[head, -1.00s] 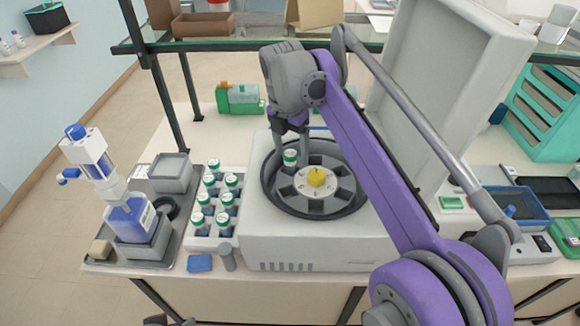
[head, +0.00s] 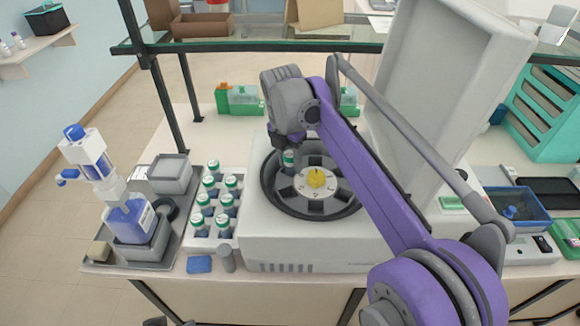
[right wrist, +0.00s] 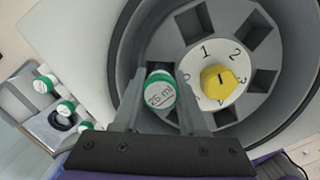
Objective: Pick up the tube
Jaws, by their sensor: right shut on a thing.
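A tube with a green-rimmed white cap (head: 289,158) sits in the centrifuge rotor, near the left side of the numbered hub. In the right wrist view the tube's cap (right wrist: 160,92) reads "25 ml" and lies between my two fingers. My right gripper (head: 285,150) reaches down over the rotor and is shut on this tube; its fingers (right wrist: 160,105) stand on either side of the cap. The tube's lower part is hidden in the rotor. My left gripper is not in view.
The open centrifuge (head: 310,245) has a raised lid (head: 430,80) behind my right arm. A rack (head: 208,244) of several green-capped tubes stands left of it. A dispenser bottle (head: 128,215) stands farther left. A glass shelf (head: 230,46) crosses behind.

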